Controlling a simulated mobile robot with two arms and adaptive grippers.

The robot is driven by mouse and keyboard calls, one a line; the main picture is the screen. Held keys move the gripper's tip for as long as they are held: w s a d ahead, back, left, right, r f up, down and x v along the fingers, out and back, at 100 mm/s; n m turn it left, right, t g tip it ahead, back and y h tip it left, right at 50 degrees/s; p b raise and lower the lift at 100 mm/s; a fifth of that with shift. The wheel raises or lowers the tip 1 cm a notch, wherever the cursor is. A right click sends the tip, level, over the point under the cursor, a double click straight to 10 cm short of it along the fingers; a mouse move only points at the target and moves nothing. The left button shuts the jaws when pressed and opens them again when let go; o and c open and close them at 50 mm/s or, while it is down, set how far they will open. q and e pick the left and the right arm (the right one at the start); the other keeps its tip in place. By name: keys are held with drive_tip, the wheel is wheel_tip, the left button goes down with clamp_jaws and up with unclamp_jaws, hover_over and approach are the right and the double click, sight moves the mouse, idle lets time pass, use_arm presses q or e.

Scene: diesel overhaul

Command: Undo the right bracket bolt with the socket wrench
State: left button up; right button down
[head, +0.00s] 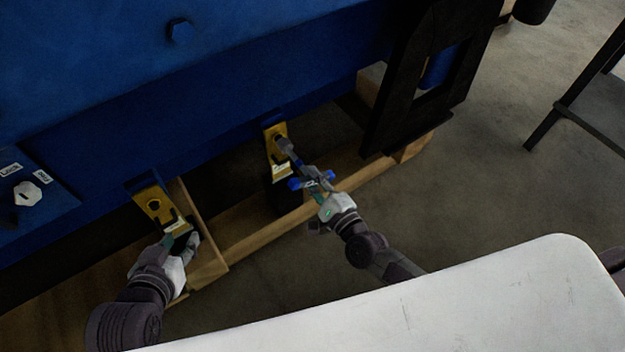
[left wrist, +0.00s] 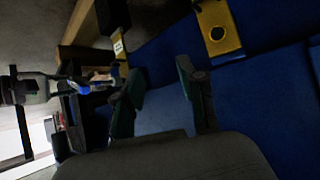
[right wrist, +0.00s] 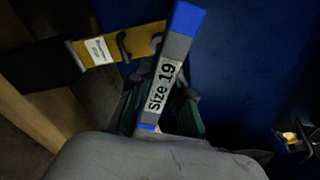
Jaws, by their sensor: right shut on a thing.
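The socket wrench (head: 311,177) is grey with blue ends, and its handle reads "Size 19" in the right wrist view (right wrist: 164,85). My right gripper (head: 324,194) is shut on it. The wrench's grey shaft reaches the yellow right bracket (head: 271,133) on the blue engine's lower side. The bolt is covered there, and I cannot tell whether the socket sits fully on it. The bracket also shows in the right wrist view (right wrist: 75,55). My left gripper (head: 183,240) is by the yellow left bracket (head: 147,198); its fingers (left wrist: 160,95) are apart and empty.
The left bracket shows a dark round hole in the left wrist view (left wrist: 217,33). A wooden frame (head: 265,230) runs below the engine (head: 225,75). A black stand (head: 405,100) is right of the right bracket. A white surface (head: 470,295) fills the near right.

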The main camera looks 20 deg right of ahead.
drive_tip(key=m+b, duration=0.2)
drive_tip(key=m, duration=0.4)
use_arm(q)
drive_tip(key=w+d+r+t+h, duration=0.2)
drive_tip(key=w+r+t, duration=0.3)
drive_tip(key=r, duration=0.5)
drive_tip(key=shift+d+t, duration=0.4)
drive_tip(key=shift+t, duration=0.7)
use_arm(e)
drive_tip(key=shift+m, duration=0.3)
use_arm(q)
drive_tip(key=shift+r, duration=0.15)
drive_tip(key=shift+r, duration=0.2)
use_arm(e)
drive_tip(key=shift+w, duration=0.1)
